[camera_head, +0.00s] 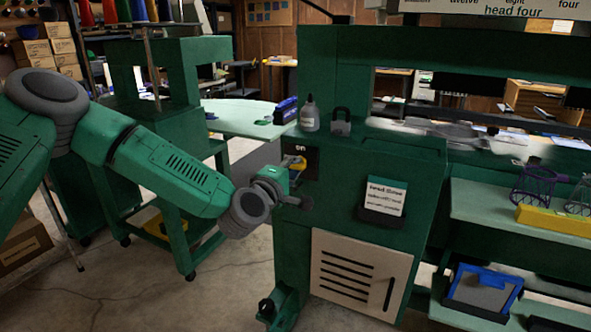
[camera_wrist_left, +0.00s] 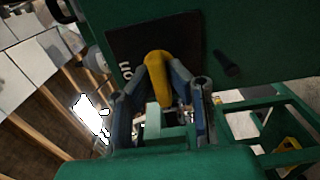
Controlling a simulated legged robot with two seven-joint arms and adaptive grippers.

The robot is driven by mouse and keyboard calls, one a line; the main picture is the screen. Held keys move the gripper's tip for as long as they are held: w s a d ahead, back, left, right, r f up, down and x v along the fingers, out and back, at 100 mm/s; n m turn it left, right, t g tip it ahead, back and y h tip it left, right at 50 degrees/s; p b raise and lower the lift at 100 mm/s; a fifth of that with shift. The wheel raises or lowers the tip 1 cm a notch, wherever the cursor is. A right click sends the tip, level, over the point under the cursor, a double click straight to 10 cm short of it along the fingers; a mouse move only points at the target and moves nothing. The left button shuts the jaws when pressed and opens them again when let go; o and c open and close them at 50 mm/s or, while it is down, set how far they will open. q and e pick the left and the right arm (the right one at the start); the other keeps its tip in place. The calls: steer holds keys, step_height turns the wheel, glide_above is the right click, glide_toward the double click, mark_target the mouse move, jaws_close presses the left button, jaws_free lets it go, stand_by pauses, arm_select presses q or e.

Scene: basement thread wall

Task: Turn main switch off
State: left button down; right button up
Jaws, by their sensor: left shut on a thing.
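The main switch has a yellow handle (camera_head: 297,163) on a dark plate (camera_head: 305,152) marked "on", on the left face of the green machine cabinet (camera_head: 350,190). In the left wrist view the yellow handle (camera_wrist_left: 158,66) stands out from the dark plate (camera_wrist_left: 130,42), with the lettering beside it. My left gripper (camera_wrist_left: 160,82) is shut on the handle, one grey finger on each side of it. In the head view my left gripper (camera_head: 288,172) is at the switch, and it partly hides the handle. My right gripper is not in view.
A spray bottle (camera_head: 309,114) and a padlock (camera_head: 341,122) stand on the cabinet ledge above the switch. A card holder (camera_head: 383,197) is on the cabinet front, above a slotted panel (camera_head: 360,275). A pale green table (camera_head: 235,115) stands behind. Floor is open at the lower left.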

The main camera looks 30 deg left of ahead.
arm_select(q)
steer(key=shift+a+f, duration=0.15)
steer(key=c, duration=1.5)
jaws_free()
steer(key=shift+c, duration=0.2)
steer(key=shift+w, duration=0.2)
steer(key=shift+s, duration=0.15)
steer(key=s, duration=1.1)
steer(key=shift+s, duration=0.35)
steer(key=shift+f, duration=0.15)
